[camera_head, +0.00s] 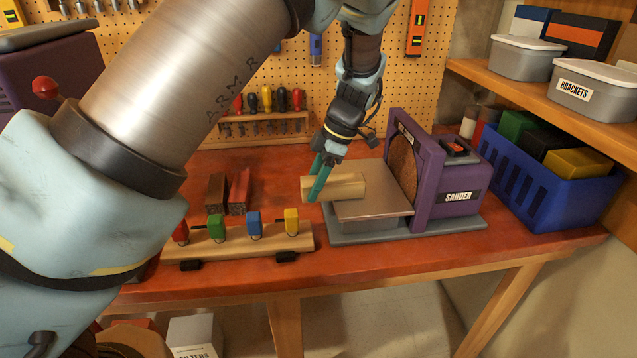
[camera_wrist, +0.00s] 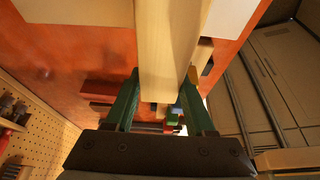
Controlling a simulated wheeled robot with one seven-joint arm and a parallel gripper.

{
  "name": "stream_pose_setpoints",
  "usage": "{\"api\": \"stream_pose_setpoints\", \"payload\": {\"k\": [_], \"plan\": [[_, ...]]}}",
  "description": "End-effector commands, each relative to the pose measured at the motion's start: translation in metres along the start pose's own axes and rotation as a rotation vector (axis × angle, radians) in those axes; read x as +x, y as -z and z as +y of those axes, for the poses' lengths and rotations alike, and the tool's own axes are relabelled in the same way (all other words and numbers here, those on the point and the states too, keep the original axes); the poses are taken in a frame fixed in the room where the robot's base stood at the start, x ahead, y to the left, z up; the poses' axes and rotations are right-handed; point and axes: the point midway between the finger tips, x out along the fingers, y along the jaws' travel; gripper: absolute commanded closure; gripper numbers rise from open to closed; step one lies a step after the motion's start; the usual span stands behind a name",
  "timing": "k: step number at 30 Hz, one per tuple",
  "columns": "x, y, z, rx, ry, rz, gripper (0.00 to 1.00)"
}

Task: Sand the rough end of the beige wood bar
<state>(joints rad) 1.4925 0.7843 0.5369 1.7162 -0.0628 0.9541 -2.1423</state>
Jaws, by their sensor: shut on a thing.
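The beige wood bar (camera_head: 347,187) lies level over the left part of the sander's metal table (camera_head: 376,207). Its right end points at the brown sanding disc (camera_head: 403,166), with a visible gap between them in the head view. My gripper (camera_head: 319,180) is shut on the bar near its left end, with green fingers on either side. In the wrist view my gripper (camera_wrist: 160,104) holds the bar (camera_wrist: 168,45), which runs up out of the picture. The purple sander (camera_head: 456,187) stands at the bench's right. I cannot tell whether the bar touches the table or which end is rough.
Dark wood bars (camera_head: 238,192) lie left on the bench. A wooden rack (camera_head: 240,240) with coloured-handled tools stands at the front edge. A blue crate (camera_head: 545,190) stands right of the sander, below a shelf (camera_head: 530,93). A pegboard (camera_head: 270,60) is behind.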

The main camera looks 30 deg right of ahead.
Motion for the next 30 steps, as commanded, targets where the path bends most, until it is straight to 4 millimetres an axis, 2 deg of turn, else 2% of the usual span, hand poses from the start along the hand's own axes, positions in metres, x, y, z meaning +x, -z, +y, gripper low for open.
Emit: {"api": "stream_pose_setpoints", "payload": {"k": [9, 14, 30], "plan": [[0.009, 0.023, 0.0, -0.001, -0.001, 0.0, 1.0], [0.009, 0.027, 0.0, 0.0, -0.002, -0.001, 1.0], [-0.037, 0.045, 0.001, 0.0, -0.003, -0.002, 1.0]]}}
